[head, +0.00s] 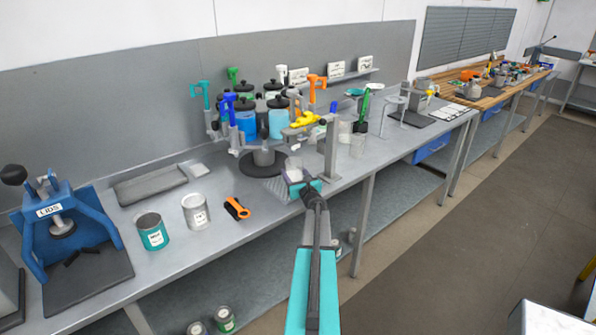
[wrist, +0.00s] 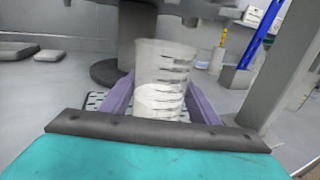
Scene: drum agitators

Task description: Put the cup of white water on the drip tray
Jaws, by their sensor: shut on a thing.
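The cup (wrist: 163,75) is clear with dark marks on its side and whitish contents low down. It stands upright between the purple fingers of my gripper (head: 296,181), which are shut on it. The cup also shows in the head view (head: 293,164), small and partly covered by my gripper. The drip tray (wrist: 95,100), a slotted plate, lies under and around the cup in the wrist view. In the head view the tray (head: 276,187) is at the bench's front edge, partly hidden by my gripper. I cannot tell whether the cup's base touches it.
A carousel of drums (head: 262,120) with coloured handles stands just behind the cup. A grey post (head: 331,150) rises close on the right. An orange tool (head: 237,208), two cans and a blue lid press (head: 66,235) stand to the left. The bench between them is partly clear.

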